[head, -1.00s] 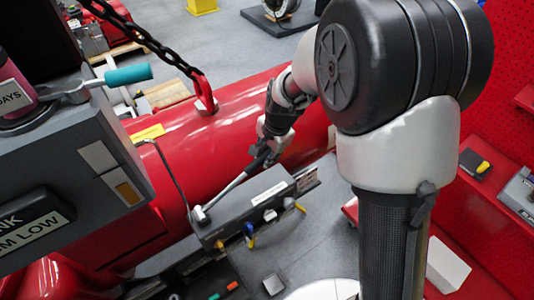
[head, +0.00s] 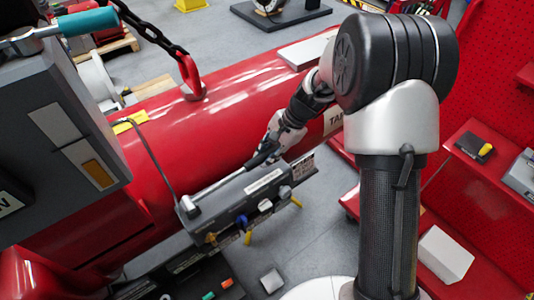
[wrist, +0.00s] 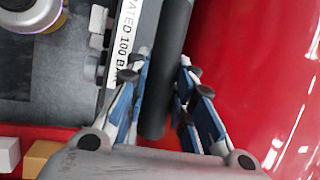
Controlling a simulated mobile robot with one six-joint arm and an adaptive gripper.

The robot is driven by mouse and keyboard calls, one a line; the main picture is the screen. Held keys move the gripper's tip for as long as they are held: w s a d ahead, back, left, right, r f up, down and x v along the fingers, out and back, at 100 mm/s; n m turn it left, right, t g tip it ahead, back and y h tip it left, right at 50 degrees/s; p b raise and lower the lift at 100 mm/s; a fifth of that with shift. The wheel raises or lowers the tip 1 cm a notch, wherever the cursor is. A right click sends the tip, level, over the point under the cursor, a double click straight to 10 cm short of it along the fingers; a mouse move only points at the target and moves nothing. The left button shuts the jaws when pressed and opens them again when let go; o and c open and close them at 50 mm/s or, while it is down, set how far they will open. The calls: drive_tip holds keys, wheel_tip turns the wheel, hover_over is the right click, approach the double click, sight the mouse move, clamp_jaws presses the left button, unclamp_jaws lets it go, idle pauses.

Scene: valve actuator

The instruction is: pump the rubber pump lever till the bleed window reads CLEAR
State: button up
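The pump lever (head: 222,186) is a metal rod rising from a pivot on top of a grey pump block (head: 265,186). Its black rubber grip (wrist: 163,75) lies between my gripper's fingers in the wrist view. My gripper (wrist: 166,65) is closed around the grip, with both fingertips close against its sides. In the head view my gripper (head: 268,152) is at the lever's far end, just above the block. A grey panel at left has a pale window and an amber one (head: 90,165). I cannot read either, nor tell if one is the bleed window.
A large red tank (head: 235,110) lies behind the pump block. A chain with a red hook (head: 190,78) hangs over it. A teal-handled tool (head: 88,22) rests on the grey cabinet at upper left. A red pegboard and shelves stand at right. Small coloured knobs line the block's front.

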drive_tip(key=o, duration=0.4)
drive_tip(key=shift+o, duration=0.2)
drive_tip(key=shift+r, duration=0.1)
drive_tip(key=v, duration=1.2)
